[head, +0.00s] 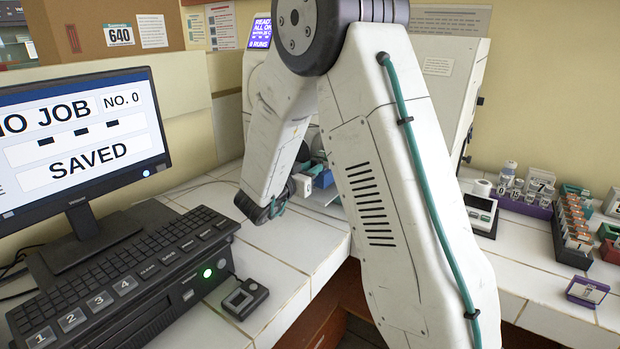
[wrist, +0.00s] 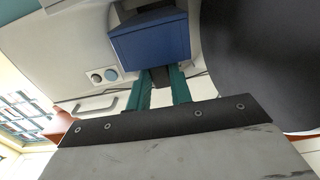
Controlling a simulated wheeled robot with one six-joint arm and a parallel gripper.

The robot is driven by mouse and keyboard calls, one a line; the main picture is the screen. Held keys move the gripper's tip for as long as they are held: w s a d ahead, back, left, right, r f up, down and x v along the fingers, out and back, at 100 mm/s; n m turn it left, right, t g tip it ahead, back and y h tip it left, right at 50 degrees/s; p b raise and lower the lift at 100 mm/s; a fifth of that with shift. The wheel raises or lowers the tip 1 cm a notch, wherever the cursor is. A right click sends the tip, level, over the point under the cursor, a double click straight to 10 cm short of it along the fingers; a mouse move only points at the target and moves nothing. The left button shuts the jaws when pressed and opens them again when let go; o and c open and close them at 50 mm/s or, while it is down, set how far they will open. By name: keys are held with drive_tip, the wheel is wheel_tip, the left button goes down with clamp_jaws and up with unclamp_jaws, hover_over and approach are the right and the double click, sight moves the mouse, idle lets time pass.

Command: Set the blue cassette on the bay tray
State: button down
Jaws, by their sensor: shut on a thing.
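The blue cassette (wrist: 150,42) is in my gripper (wrist: 158,80), between its teal fingers in the wrist view. The fingers are shut on its near end, and the cassette points away in front of the pale incubator. In the head view a small blue part of what looks like the cassette (head: 324,179) shows beside my arm. My arm hides most of the gripper there. A pale flat ledge, perhaps the bay tray (head: 322,197), lies just below it. I cannot tell whether the cassette touches it.
The incubator (head: 448,75) stands at the back, largely behind my arm. A monitor (head: 80,135) and keyboard (head: 130,265) fill the left. At right are a small device (head: 481,213), an orange-labelled rack (head: 572,225) and a purple holder (head: 587,291). The front-left counter is partly clear.

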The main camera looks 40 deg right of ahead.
drive_tip(key=shift+f, duration=1.2)
drive_tip(key=shift+f, duration=0.1)
drive_tip(key=shift+f, duration=0.15)
drive_tip(key=c, duration=1.3)
unclamp_jaws()
drive_tip(key=shift+o, duration=0.2)
drive_tip(key=shift+s+a+r, duration=0.1)
drive_tip(key=shift+a+r, duration=0.1)
drive_tip(key=shift+a, duration=0.2)
drive_tip(key=v, duration=1.1)
drive_tip(key=shift+a, duration=0.2)
